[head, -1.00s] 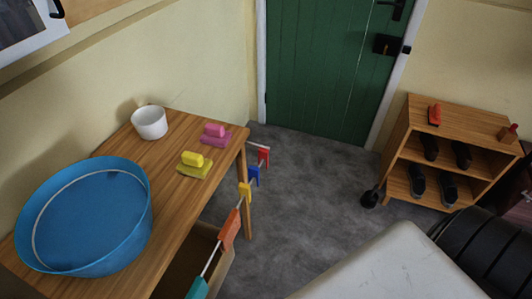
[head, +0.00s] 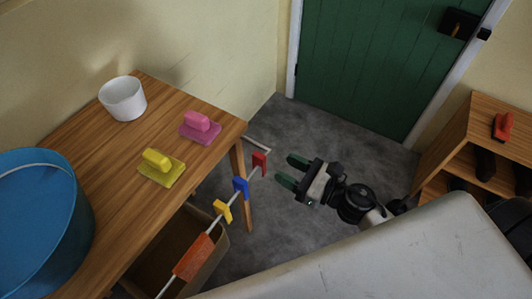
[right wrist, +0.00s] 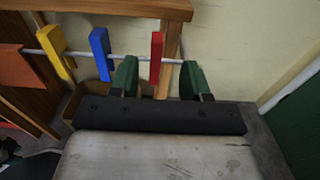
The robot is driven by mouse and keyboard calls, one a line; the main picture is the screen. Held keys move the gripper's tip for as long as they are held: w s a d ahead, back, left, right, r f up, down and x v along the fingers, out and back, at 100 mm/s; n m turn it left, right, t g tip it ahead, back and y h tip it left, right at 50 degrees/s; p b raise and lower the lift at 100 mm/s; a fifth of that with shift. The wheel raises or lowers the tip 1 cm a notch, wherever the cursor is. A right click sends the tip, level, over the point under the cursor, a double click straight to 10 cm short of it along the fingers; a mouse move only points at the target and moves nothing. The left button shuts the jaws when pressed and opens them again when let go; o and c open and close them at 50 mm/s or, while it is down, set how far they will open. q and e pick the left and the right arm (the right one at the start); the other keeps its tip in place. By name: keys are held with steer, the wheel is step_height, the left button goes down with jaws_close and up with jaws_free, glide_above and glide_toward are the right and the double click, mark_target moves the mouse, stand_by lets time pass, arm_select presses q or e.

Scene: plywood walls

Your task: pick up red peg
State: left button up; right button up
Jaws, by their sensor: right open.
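The red peg (head: 260,163) hangs on a pale rod or line near its far end, by the table corner. It also shows in the right wrist view (right wrist: 156,57), upright and between the two green fingers in the picture. My right gripper (head: 289,171) is open and empty, with its fingertips pointing left toward the red peg and a small gap between. In the wrist view the right gripper (right wrist: 158,80) has one finger on each side of the peg's line of sight. My left gripper is not in view.
Blue (head: 240,188), yellow (head: 222,210) and orange (head: 194,257) pegs hang along the same rod. The wooden table (head: 110,210) holds a white pot (head: 123,98), pink brush (head: 200,127), yellow brush (head: 161,168) and blue tub (head: 40,225). A box (head: 207,262) sits below.

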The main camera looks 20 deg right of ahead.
mark_target(253, 154)
steer(key=p+x, duration=0.1)
steer(key=x, duration=0.3)
steer(key=shift+s+a+r, duration=0.1)
steer(key=shift+a+r, duration=0.05)
steer(key=shift+f+p+x, duration=0.2)
steer(key=shift+p+x, duration=0.15)
steer(key=shift+x, duration=1.15)
steer(key=shift+f+p+x, duration=0.25)
steer(key=shift+p+x, duration=0.05)
steer(key=shift+x, duration=1.2)
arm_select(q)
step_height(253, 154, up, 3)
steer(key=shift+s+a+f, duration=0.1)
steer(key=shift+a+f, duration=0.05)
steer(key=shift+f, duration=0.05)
arm_select(e)
steer(key=shift+s, duration=0.1)
steer(key=shift+c, duration=0.3)
jaws_close()
